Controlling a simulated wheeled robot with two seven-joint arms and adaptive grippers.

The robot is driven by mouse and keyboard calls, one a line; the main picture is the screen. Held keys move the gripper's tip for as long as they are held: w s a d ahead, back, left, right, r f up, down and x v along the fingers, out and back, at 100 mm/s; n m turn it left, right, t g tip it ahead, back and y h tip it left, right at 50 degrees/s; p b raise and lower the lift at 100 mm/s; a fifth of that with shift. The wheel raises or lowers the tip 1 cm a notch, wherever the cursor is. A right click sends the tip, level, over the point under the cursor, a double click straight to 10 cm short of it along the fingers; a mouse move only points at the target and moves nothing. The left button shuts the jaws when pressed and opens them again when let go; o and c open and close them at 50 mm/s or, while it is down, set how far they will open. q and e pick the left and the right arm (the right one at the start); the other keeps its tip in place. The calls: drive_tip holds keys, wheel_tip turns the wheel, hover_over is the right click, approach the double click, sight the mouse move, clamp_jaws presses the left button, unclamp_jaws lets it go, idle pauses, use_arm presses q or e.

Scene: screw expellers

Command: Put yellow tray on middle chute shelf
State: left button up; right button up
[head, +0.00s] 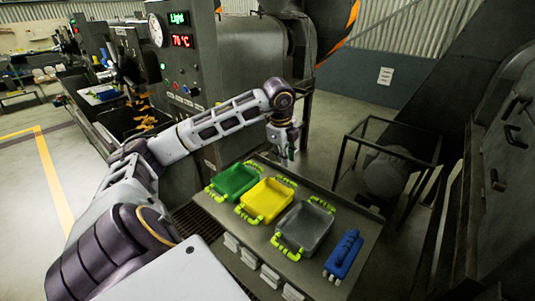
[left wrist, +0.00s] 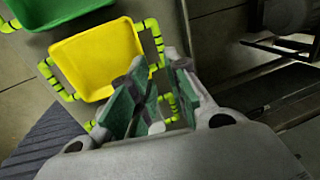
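The yellow tray (head: 266,200) with lime-green handles sits on a grey table (head: 345,205), between a green tray (head: 235,180) and a grey tray (head: 303,228). My left gripper (head: 285,158) is above the far edge of the table, pointing down, beyond the yellow and green trays. In the left wrist view, the yellow tray (left wrist: 98,60) lies beside and below the open fingers (left wrist: 156,65), which hold nothing. A lime-green handle shows behind the fingers. I cannot tell which part is the middle chute shelf. My right gripper is not in view.
A blue object (head: 343,254) lies at the table's right end. A machine panel (head: 180,60) with lit displays stands behind my left arm. A black metal frame (head: 385,150) stands beyond the table. A dark bin (head: 125,120) is at the left.

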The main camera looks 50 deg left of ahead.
sight(287, 180)
use_arm(q)
drive_tip(key=shift+w+a+f+p, duration=0.15)
drive_tip(key=shift+w+f, duration=0.15)
drive_tip(key=shift+f, duration=1.1)
drive_tip(key=shift+w+d+f+p, duration=0.15)
drive_tip(key=shift+w+f, duration=0.1)
drive_tip(key=shift+f, duration=1.15)
drive_tip(key=shift+w+a+f+p, duration=0.15)
drive_tip(key=shift+w+f, duration=0.15)
drive_tip(key=shift+f, duration=1.1)
drive_tip(key=shift+f, duration=0.15)
drive_tip(key=shift+w+f+p, duration=0.1)
drive_tip(key=shift+f+p, duration=0.25)
drive_tip(key=shift+f, duration=0.25)
drive_tip(key=shift+w+a+f+p, duration=0.1)
drive_tip(key=shift+w+f+p, duration=0.15)
drive_tip(key=shift+f, duration=0.65)
drive_tip(key=shift+w+a+f+p, duration=0.1)
drive_tip(key=shift+w+f+p, duration=0.1)
drive_tip(key=shift+f, duration=0.7)
drive_tip(key=shift+c, duration=0.4)
clamp_jaws()
